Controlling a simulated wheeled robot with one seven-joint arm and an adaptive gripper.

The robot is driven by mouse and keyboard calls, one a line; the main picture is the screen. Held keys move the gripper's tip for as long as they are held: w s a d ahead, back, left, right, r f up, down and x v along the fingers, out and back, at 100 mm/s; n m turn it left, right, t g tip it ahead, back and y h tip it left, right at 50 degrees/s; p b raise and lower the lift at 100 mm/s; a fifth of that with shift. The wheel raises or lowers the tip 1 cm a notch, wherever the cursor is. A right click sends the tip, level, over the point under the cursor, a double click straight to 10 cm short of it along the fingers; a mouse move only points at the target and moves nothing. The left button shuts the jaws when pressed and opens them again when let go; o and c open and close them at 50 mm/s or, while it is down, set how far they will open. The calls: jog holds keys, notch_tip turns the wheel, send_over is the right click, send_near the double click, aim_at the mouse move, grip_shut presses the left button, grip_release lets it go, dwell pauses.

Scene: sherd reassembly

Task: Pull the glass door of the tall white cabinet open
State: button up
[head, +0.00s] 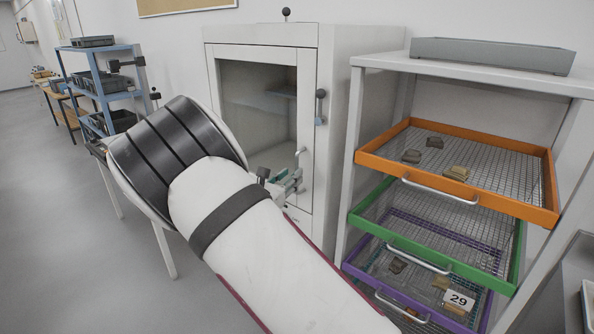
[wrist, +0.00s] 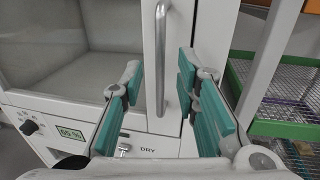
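The tall white cabinet (head: 338,80) stands against the wall. Its glass door (head: 255,92) looks shut, with a white frame and a grey pane. A vertical bar handle (wrist: 161,60) runs down the door's right side in the wrist view; its top also shows in the head view (head: 301,152). My gripper (wrist: 158,95) is open, its teal pads spread to either side of the handle's lower part in the picture. I see no contact with the handle. In the head view my arm hides the lower left of the cabinet and most of the gripper.
A rack to the right holds orange (head: 460,210), green (head: 435,262) and purple (head: 408,296) mesh trays with sherds, close to the cabinet. A blue shelf (head: 98,75) stands far left. The floor (head: 50,230) at left is clear. A green display (wrist: 70,133) is below the door.

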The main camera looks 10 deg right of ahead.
aim_at(297, 193)
jog(key=shift+x, duration=2.3)
grip_shut()
